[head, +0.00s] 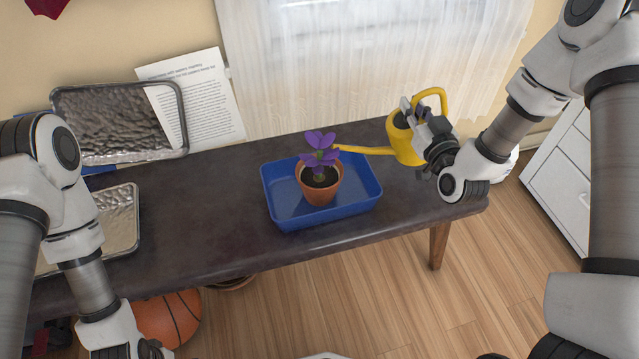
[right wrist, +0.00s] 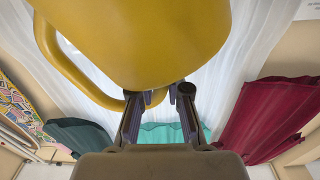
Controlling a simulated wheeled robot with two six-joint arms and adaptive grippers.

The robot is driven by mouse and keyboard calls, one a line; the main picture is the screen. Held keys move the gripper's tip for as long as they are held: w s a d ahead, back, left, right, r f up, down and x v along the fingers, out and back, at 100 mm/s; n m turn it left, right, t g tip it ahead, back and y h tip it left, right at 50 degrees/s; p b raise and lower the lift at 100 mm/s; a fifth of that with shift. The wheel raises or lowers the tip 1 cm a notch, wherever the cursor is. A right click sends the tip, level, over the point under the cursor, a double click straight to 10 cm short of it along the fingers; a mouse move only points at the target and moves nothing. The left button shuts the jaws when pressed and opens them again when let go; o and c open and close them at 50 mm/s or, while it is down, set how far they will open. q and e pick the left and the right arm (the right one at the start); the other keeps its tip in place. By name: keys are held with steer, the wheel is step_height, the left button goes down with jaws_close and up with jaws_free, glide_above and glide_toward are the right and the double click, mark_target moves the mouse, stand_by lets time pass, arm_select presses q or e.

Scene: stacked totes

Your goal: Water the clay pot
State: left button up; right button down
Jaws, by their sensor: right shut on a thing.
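A clay pot (head: 319,190) with a purple-flowered plant (head: 320,150) stands upright in a blue tray (head: 279,212) on the dark table. My right gripper (head: 412,116) is shut on a yellow watering can (head: 400,146), to the right of the tray. The can's long spout (head: 366,150) points left, its tip close beside the plant. The can looks roughly upright, and no water shows. In the right wrist view, the can's yellow body (right wrist: 150,40) fills the top, with the fingertips (right wrist: 159,95) against it. My left arm enters at lower left; its gripper is mostly cut off at the bottom edge.
The dark table (head: 200,230) has free room left of the tray. Two metal trays (head: 120,158) stand at the left, one propped up, by a printed sheet (head: 205,95). A basketball (head: 172,318) lies below the table's front edge. A white cabinet (head: 565,170) stands right.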

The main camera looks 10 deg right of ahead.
steer(key=f+m+b, duration=0.1)
steer(key=f+b, duration=0.1)
steer(key=f+m+b, duration=0.2)
steer(key=f, duration=0.1)
steer(key=d+f+m+b, duration=0.1)
steer(key=f+b, duration=0.1)
steer(key=b, duration=0.1)
steer(key=shift+f+m, duration=0.3)
steer(key=shift+d+f+m, duration=0.1)
steer(key=shift+f+m, duration=0.15)
steer(key=shift+m, duration=0.05)
step_height(320, 180, up, 4)
steer(key=p, duration=0.3)
steer(key=shift+r, duration=0.15)
